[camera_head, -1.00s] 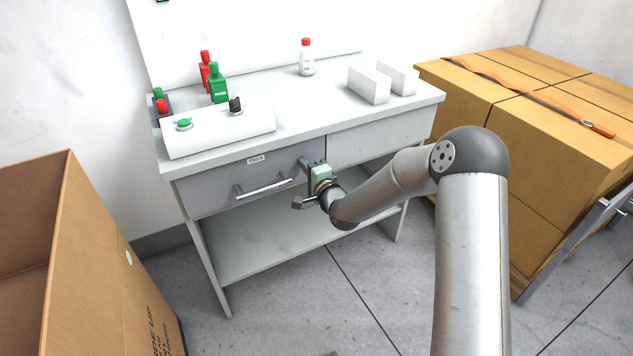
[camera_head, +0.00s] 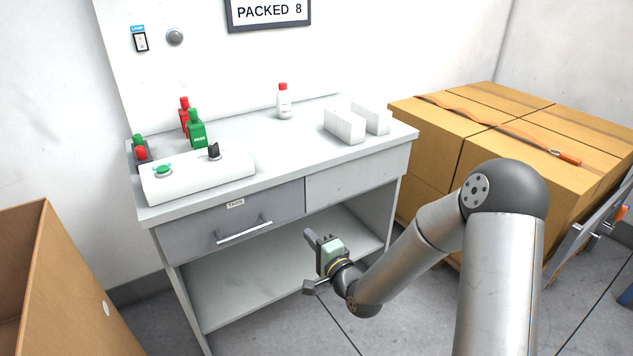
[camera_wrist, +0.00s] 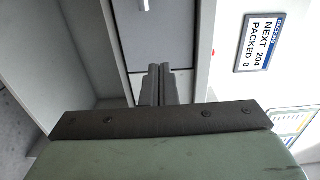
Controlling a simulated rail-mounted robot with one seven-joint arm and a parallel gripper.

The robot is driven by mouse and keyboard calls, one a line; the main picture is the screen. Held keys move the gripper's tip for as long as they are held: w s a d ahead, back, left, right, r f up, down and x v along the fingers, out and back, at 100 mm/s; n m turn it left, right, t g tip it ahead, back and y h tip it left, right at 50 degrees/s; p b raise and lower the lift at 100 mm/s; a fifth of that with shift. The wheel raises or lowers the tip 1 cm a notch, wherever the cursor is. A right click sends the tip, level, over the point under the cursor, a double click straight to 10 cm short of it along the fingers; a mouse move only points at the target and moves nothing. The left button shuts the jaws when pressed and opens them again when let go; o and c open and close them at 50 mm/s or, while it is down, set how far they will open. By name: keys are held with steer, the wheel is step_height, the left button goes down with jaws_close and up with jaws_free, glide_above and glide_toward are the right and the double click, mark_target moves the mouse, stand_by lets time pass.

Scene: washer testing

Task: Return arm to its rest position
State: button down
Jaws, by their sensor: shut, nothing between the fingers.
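My gripper (camera_head: 309,237) is in front of the grey workbench (camera_head: 280,170), below the level of its top and apart from it. Its fingers point toward the bench. In the wrist view the two fingers of my gripper (camera_wrist: 162,72) are together with nothing between them. The grey drawer (camera_head: 190,228) with a label and a bar handle (camera_head: 244,230) is at the bench's left front, and it looks closed. My arm bends from the lower right toward the bench.
A red-capped white bottle (camera_head: 284,101), a green bottle (camera_head: 196,129), a white control box (camera_head: 200,177) and white dividers (camera_head: 345,126) are on the bench. An open carton (camera_head: 60,290) is at the left; stacked boxes (camera_head: 560,185) stand at the right. A wall sign (camera_head: 268,12) hangs above.

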steer(key=s+d+r+n+g+h+p, duration=0.85)
steer(key=s+d+r+p, duration=0.4)
steer(key=r+p, duration=0.2)
steer(key=s+d+r+n+g+p, duration=0.1)
steer(key=s+d+r+g+p, duration=0.1)
steer(key=s+r, duration=0.4)
steer(key=s+d+r+n+g+h+p, duration=0.1)
steer(key=s+r+g+p, duration=0.3)
steer(key=s, duration=0.9)
step_height(320, 180, up, 2)
steer(key=shift+d+r+n+p, duration=0.2)
steer(key=shift+d+n+p, duration=0.2)
steer(key=shift+d+n, duration=0.2)
